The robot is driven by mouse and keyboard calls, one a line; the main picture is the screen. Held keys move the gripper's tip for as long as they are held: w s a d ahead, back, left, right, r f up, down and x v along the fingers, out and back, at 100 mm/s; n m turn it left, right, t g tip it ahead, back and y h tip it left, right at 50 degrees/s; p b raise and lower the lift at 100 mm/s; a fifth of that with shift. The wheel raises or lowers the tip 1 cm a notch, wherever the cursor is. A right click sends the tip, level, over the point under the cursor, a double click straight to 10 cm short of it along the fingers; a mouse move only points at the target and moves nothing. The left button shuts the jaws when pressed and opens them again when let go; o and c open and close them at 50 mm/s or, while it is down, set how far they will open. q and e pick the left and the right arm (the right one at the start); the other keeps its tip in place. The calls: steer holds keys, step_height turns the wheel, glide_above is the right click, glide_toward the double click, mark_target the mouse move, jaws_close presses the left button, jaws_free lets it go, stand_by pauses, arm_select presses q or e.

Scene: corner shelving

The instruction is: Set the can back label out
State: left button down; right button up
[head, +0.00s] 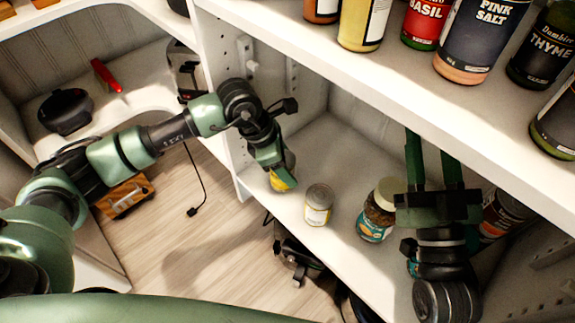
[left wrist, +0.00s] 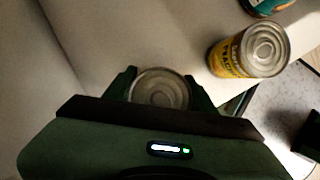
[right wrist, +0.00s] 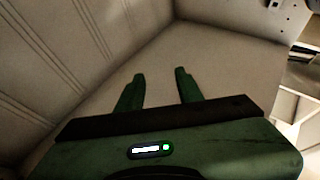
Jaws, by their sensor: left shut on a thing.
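My left gripper (head: 276,168) points down over the lower shelf and is shut on a can (head: 283,181). The yellow lower part of this can shows below the fingers in the head view. Its round metal top (left wrist: 160,88) sits between the fingers in the left wrist view, where its label is hidden. A second can (head: 318,205) with a yellow label stands upright on the shelf beside it, apart from the gripper, and also shows in the left wrist view (left wrist: 247,54). My right gripper (head: 432,160) is open and empty above the shelf's right part.
The lower shelf (head: 340,150) is bare behind the cans. A jar (head: 377,212) with a teal label stands right of the second can, near my right gripper. The upper shelf (head: 400,85) holds several spice jars and overhangs this space. A white upright panel bounds the left side.

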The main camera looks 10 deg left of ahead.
steer(key=shift+s+r, duration=0.15)
steer(key=shift+r, duration=0.1)
arm_select(q)
steer(key=shift+c, duration=2.1)
jaws_free()
arm_select(e)
steer(key=shift+r, duration=0.1)
arm_select(q)
steer(key=shift+a+r, duration=0.15)
steer(key=p+v, duration=0.2)
steer(key=v, duration=0.4)
steer(key=shift+r, duration=0.4)
arm_select(e)
steer(key=f+g, duration=0.1)
steer(key=f, duration=0.1)
steer(key=w+f+g+h, duration=0.1)
steer(key=f+g, duration=0.1)
steer(key=f, duration=0.1)
steer(key=w+f+g, duration=0.1)
steer(key=f, duration=0.2)
steer(key=shift+d+g+h, duration=0.3)
steer(key=shift+d, duration=0.05)
arm_select(q)
steer(key=shift+s+a+r, duration=0.15)
steer(key=shift+a+r, duration=0.05)
steer(key=shift+r, duration=0.05)
arm_select(e)
steer(key=shift+f, duration=0.6)
